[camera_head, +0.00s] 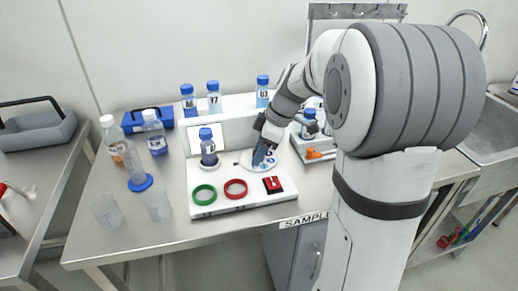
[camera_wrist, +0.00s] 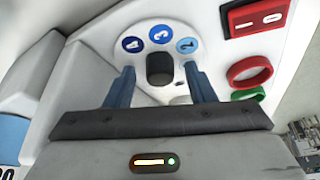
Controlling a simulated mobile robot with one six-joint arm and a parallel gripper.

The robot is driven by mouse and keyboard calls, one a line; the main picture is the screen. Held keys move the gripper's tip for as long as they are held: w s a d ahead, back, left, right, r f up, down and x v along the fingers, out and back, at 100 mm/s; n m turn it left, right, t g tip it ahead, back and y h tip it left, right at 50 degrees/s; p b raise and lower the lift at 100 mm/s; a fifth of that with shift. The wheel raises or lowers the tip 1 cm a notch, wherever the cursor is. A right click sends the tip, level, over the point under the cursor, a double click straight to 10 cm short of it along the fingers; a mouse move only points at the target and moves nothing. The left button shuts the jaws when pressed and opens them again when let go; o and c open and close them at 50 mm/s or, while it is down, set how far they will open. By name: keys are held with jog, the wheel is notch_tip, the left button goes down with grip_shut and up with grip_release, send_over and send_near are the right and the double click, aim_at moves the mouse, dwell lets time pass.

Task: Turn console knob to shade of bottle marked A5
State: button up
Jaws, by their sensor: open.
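The white console (camera_head: 225,203) stands on the steel bench. My gripper (camera_head: 262,155) is low over its dial, and in the wrist view my gripper (camera_wrist: 160,72) is open with its two blue fingers either side of the dark grey knob (camera_wrist: 160,66). A gap shows on each side of the knob. The dial (camera_wrist: 208,58) carries round blue marks in different shades, numbered 4, 3 and 2. Where the knob points is unclear. A blue-capped bottle (camera_head: 208,149) stands on the console before a white panel (camera_head: 206,133); its label is too small to read.
A green ring (camera_head: 204,194), a red ring (camera_head: 235,188) and a red switch (camera_head: 272,184) are on the console front. Several blue-capped bottles stand behind.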

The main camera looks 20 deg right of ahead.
jog(key=c, duration=0.9)
jog(key=shift+a, duration=0.15)
jog(key=shift+c, duration=0.4)
jog(key=shift+m, duration=0.3)
